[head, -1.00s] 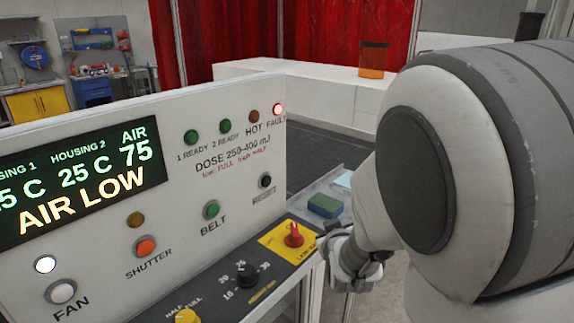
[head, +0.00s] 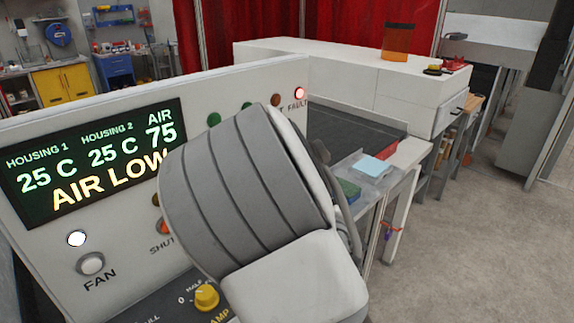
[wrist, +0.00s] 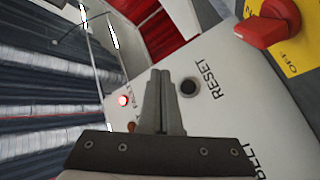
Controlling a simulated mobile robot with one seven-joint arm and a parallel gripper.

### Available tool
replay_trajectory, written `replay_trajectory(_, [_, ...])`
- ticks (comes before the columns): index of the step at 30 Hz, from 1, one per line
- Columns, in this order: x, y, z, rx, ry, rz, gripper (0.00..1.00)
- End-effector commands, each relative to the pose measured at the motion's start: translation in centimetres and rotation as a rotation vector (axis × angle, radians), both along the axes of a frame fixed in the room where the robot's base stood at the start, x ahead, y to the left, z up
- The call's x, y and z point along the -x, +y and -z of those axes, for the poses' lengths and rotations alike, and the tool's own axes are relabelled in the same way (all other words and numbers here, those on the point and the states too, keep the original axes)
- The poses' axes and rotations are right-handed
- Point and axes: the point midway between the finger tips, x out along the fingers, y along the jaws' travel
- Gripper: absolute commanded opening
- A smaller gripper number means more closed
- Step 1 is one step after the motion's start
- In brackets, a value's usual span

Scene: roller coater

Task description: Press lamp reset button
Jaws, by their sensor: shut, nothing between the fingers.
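The black reset button (wrist: 188,87), labelled RESET, shows on the white control panel in the wrist view, just right of my gripper's fingertips. My gripper (wrist: 159,75) is shut and empty, its fingers pointing toward the panel. Whether the tips touch the panel cannot be told. In the head view my arm hides the reset button and my gripper. The white panel (head: 110,108) also carries a display (head: 90,160) reading AIR LOW and 25 C for both housings. The red FAULT lamp (head: 299,93) is lit, and it also shows in the wrist view (wrist: 123,100).
A red rotary switch (wrist: 268,24) on a yellow plate stands close right of the reset button. The yellow lamp knob (head: 207,297) and white FAN button (head: 91,264) are at the left. A green block and light blue pad (head: 372,167) lie on the side table.

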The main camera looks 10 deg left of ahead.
Motion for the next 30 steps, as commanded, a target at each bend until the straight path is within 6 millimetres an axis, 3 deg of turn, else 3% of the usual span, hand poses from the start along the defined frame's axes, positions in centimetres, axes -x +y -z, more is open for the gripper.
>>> replay_trajectory(18, [-4.6,5.9,0.1,-0.001,0.000,-0.001,0.00])
replay_trajectory(30, [-5.2,6.7,0.0,-0.001,0.002,-0.001,0.00])
